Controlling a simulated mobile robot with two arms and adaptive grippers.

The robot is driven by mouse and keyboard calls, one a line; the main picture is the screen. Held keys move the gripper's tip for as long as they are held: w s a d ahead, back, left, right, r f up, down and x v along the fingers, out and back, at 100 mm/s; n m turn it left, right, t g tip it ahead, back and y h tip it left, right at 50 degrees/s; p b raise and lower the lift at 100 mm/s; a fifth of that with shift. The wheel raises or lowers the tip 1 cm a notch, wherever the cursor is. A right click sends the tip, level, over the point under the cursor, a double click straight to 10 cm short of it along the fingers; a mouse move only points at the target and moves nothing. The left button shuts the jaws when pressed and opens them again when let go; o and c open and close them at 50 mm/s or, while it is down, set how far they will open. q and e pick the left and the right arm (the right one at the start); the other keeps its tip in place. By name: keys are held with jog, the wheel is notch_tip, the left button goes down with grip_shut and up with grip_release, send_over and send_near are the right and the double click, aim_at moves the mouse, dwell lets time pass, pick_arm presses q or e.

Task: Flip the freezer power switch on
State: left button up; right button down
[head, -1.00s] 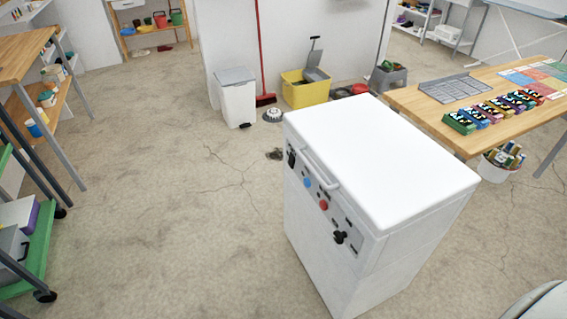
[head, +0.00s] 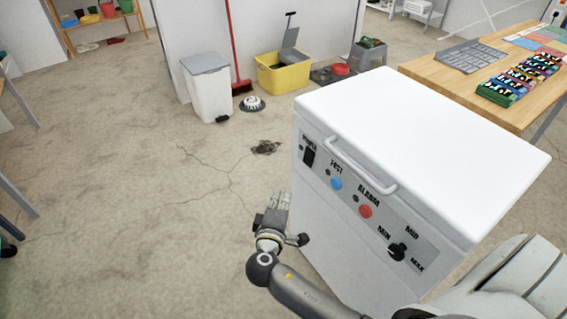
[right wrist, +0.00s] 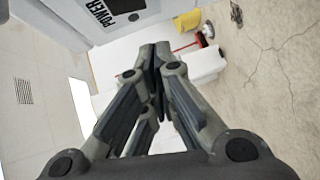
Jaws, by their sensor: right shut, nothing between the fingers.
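The white chest freezer (head: 420,130) stands right of centre in the head view, its lid closed. Its front panel carries the black power switch (head: 308,156) at the left end, under the label POWER. Which way the switch is tipped is too small to tell. My right gripper (head: 280,200) is in front of the freezer, below and left of the switch and apart from it. In the right wrist view the fingers (right wrist: 155,50) are shut and empty, with the POWER label (right wrist: 103,12) and part of the dark switch (right wrist: 125,5) near the top edge. My left gripper is not in view.
On the panel are a blue button (head: 336,183), a red button (head: 365,211) and a black knob (head: 397,251). A wooden table (head: 440,85) stands behind the freezer at right. A white bin (head: 208,90) and yellow box (head: 283,75) are at the back.

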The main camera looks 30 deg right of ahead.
aim_at(309, 157)
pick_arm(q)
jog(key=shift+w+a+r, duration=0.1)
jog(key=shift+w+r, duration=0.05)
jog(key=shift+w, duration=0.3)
pick_arm(e)
jog(key=shift+w+r+h, duration=0.15)
jog(key=shift+r, duration=0.4)
jog(key=shift+w+r+h, duration=0.15)
jog(key=shift+r, duration=0.4)
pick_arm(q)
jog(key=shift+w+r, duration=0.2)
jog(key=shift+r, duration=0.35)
pick_arm(e)
jog(key=s+d+x, duration=0.1)
jog(key=d+x, duration=0.1)
jog(key=x, duration=1.1)
jog(key=shift+s, duration=0.45)
pick_arm(q)
jog(key=shift+b, duration=0.3)
pick_arm(e)
jog(key=shift+f, duration=0.1)
